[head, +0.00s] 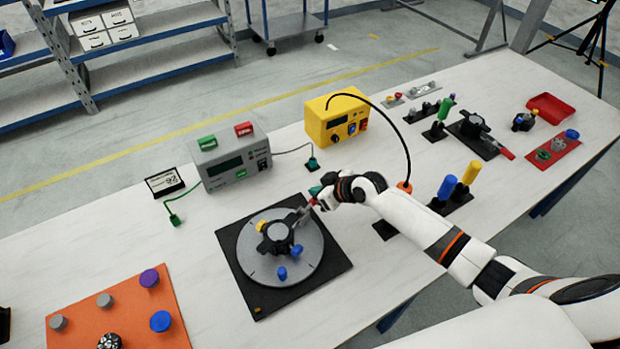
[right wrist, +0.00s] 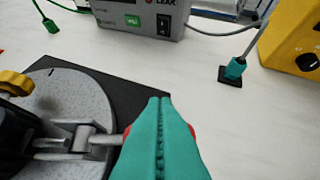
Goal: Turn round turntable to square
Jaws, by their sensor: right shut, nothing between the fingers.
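The round turntable (head: 306,262) is a grey disc on a black square base plate (head: 238,262). A dark hub fixture (head: 277,237) stands on the disc, with a yellow knob (head: 262,226) and blue knobs (head: 282,272) around it. A metal lever (head: 303,214) reaches from the hub toward my right gripper. My right gripper (head: 316,196) is at the disc's upper right edge. In the right wrist view its teal fingers (right wrist: 160,140) are shut with nothing between them, close beside the lever's end (right wrist: 105,140); contact is unclear. The left gripper is not in view.
A grey leak tester (head: 232,160) and a yellow box (head: 337,120) stand behind the turntable. An orange board (head: 75,314) with knobs lies at the front left. Blue and yellow cylinders (head: 447,187) stand right of my arm. White table shows left of the turntable.

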